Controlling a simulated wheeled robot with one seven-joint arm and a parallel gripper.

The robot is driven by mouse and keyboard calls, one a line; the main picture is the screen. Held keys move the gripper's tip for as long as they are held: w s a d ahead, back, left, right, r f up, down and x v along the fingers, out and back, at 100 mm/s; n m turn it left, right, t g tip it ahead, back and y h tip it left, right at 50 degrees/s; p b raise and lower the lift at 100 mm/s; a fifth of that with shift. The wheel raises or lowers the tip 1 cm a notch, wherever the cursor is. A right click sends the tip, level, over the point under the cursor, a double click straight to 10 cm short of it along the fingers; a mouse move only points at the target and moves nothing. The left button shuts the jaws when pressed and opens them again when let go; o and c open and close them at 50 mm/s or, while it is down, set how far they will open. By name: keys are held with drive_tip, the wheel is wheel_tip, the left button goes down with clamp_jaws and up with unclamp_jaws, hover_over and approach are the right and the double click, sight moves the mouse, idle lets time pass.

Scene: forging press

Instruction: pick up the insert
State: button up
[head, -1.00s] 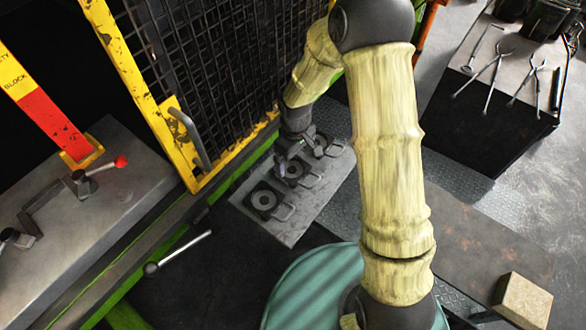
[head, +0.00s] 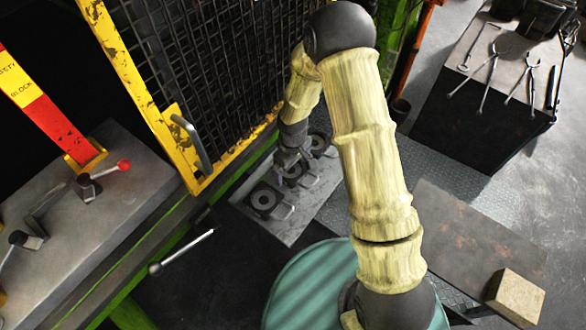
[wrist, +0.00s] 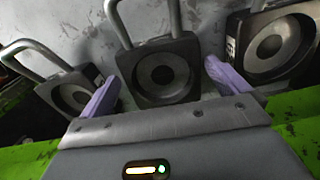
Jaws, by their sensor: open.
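Three dark square inserts, each with a round ringed recess and a bar handle, sit in a row on a grey plate (head: 291,233). In the head view, the near insert (head: 264,201) is clear, the middle one is partly hidden by my gripper (head: 290,170), and the far one (head: 319,144) is partly covered. In the wrist view, my gripper (wrist: 161,76) is open, with purple fingers to either side of the middle insert (wrist: 160,72). The left insert (wrist: 72,96) and right insert (wrist: 276,45) flank it. I cannot tell whether the fingers touch anything.
A yellow-framed mesh guard (head: 152,110) stands close left of the inserts. A steel bench (head: 110,195) with clamps and a red-yellow safety block post (head: 45,105) is at left. A tool table (head: 480,70) with tongs is upper right. A tan block (head: 515,297) lies lower right.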

drive_tip(key=shift+s+a, duration=0.1)
drive_tip(key=shift+a, duration=0.05)
drive_tip(key=c, duration=2)
drive_tip(key=shift+o, duration=0.2)
drive_tip(key=shift+r+b, duration=0.25)
drive_tip(key=shift+b, duration=0.25)
